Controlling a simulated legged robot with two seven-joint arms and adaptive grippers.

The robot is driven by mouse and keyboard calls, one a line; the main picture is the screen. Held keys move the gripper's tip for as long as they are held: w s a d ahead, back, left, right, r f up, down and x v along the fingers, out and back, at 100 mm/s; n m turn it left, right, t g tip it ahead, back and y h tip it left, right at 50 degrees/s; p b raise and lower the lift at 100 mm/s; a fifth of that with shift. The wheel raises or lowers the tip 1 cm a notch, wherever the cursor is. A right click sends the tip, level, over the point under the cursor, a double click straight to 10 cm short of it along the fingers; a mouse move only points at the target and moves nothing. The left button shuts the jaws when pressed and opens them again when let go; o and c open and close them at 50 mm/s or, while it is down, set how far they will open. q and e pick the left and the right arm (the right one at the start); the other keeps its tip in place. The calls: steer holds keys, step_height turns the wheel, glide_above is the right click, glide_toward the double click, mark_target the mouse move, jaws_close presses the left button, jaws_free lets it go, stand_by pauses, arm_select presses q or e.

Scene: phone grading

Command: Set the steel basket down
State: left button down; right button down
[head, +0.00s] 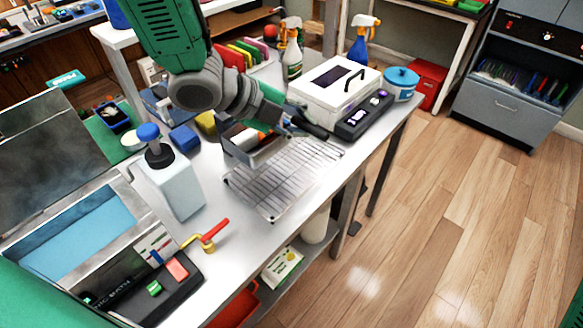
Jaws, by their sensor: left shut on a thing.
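My left gripper (303,126) reaches down from the top over the white table. I cannot tell whether the basket touches the rack or the table. My left wrist hides part of the basket's far side. My right gripper is out of view.
A bath with blue water (82,235) and a raised lid stands at the left, a pump bottle (172,185) beside it. A red-handled valve (207,236) is near the front edge. A white lidded machine (335,92) and a blue tub (401,82) stand at the far right end.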

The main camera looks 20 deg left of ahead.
mark_target(256, 157)
arm_select(q)
steer(key=f+b, duration=0.1)
steer(key=f, duration=0.8)
steer(key=shift+d, duration=0.2)
steer(key=shift+a, duration=0.25)
steer(key=c, duration=1.6)
jaws_free()
steer(key=shift+a, duration=0.15)
steer(key=p+v, duration=0.1)
steer(key=v, duration=1.1)
steer(key=shift+d, duration=0.2)
